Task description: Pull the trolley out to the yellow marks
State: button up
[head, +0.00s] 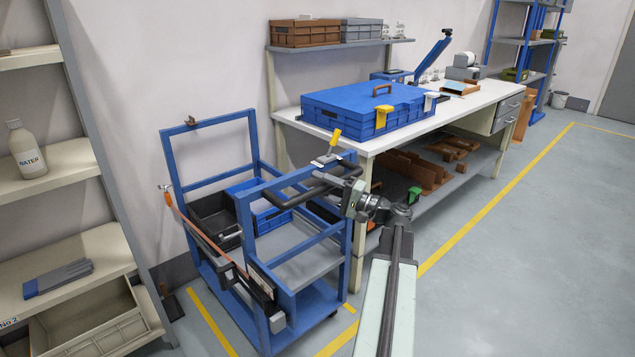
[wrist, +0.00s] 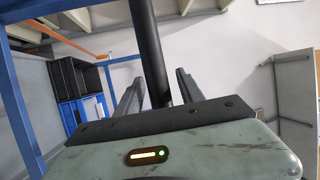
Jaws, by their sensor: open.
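The blue-framed trolley (head: 208,122) stands against the wall, left of the workbench. Its black handle (head: 300,198) sticks out from the upper right side toward my arm. My gripper (head: 345,182) is at the right end of the handle. In the wrist view, a black bar (wrist: 150,45), seemingly this handle, runs between the two spread fingers of my gripper (wrist: 156,85). I cannot tell whether either finger touches it. Yellow floor marks (head: 212,322) show beside the trolley's left, with another stretch (head: 337,338) in front at the right.
The workbench (head: 372,142) with a large blue case (head: 345,103) stands close on the trolley's right. A beige shelf (head: 85,263) stands on the left. An orange strap (head: 200,230) crosses the trolley's side. Open grey floor (head: 500,290) lies at the front right.

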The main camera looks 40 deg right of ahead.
jog(key=shift+w+a+r, duration=0.1)
jog(key=shift+w+a, duration=0.05)
jog(key=shift+w, duration=0.45)
grip_shut()
dwell(1.0)
